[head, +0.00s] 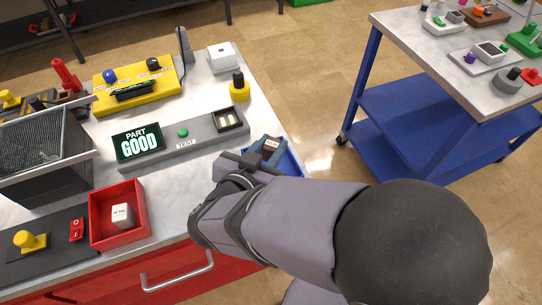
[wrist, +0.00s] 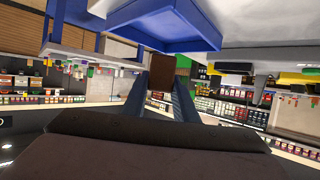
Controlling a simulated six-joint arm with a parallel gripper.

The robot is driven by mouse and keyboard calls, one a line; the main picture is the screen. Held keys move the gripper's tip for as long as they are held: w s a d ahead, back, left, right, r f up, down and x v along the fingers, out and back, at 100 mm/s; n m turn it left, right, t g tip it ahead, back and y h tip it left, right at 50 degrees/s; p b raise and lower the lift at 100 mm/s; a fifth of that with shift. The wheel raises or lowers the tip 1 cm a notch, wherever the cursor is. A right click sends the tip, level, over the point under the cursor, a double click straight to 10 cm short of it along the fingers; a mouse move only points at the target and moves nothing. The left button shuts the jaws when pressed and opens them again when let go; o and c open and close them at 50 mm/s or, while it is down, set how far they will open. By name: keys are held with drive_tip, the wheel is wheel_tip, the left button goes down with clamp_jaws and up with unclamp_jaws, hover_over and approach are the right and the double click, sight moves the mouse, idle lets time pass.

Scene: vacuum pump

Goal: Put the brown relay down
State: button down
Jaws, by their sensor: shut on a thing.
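My gripper (head: 266,149) is shut on the brown relay (head: 271,145), a small block with a pale label on top. In the wrist view the relay (wrist: 161,72) shows as a plain brown face between the two dark fingers (wrist: 160,92). In the head view the relay is over or beside a blue tray (head: 290,163) at the bench's right edge, which my arm partly hides. The blue tray (wrist: 165,30) also shows at the top of the wrist view. I cannot tell the gap between relay and tray.
A grey test fixture (head: 160,152) with a "PART GOOD" screen, green button and dark socket (head: 229,119) stands left of my gripper. A red bin (head: 118,240) holds a white relay (head: 121,215). A yellow fixture (head: 135,85) is behind. A blue cart (head: 430,85) stands apart at right.

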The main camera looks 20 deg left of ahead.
drive_tip(key=shift+f, duration=1.95)
drive_tip(key=shift+f, duration=0.1)
drive_tip(key=c, duration=1.4)
unclamp_jaws()
drive_tip(key=shift+r, duration=0.2)
drive_tip(key=v, duration=1.2)
